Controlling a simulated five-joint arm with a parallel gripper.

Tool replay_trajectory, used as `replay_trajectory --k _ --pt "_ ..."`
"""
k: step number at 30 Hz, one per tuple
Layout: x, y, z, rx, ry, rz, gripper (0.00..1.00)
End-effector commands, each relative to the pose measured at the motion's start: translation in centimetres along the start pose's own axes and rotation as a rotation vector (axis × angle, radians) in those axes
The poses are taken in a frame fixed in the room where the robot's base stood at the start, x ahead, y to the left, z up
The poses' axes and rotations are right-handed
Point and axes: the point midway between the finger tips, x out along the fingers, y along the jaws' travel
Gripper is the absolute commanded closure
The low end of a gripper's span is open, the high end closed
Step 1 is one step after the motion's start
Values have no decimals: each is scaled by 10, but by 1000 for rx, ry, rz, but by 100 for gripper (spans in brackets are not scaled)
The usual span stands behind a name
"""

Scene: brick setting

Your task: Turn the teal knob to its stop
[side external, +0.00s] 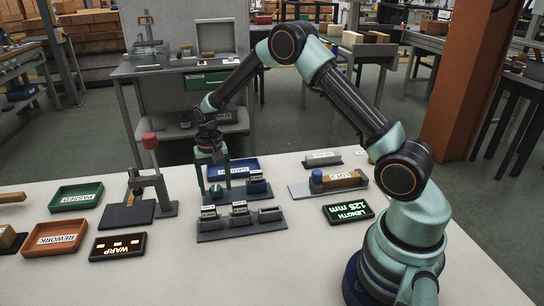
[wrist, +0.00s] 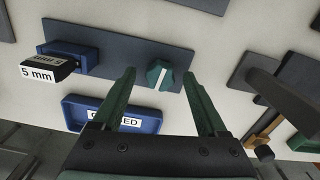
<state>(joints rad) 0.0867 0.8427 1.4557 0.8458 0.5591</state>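The teal knob (wrist: 160,75) has a white pointer line and sits on a dark grey plate (wrist: 115,47). In the wrist view the line runs up and slightly right. The knob also shows in the side view (side external: 216,191), below my gripper (side external: 214,181). In the wrist view my gripper (wrist: 160,76) is open, its two green fingers pointing at the knob, one on each side. Gaps show between the knob and both fingers. I cannot tell the exact height of the fingertips over the plate. No stop mark is clear.
A blue tray (wrist: 72,113) lies close by. In the side view, a rack of labelled blocks (side external: 240,222) stands in front, and a red-topped press (side external: 150,142) stands left.

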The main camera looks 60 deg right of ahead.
Motion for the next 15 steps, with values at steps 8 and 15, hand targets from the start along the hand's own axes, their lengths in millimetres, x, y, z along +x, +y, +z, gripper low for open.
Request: replay_trajectory --k 8,15 --pt "0 0 0 0 2 -1 24" --pt "-22 -1 -1 0 5 -3 24"
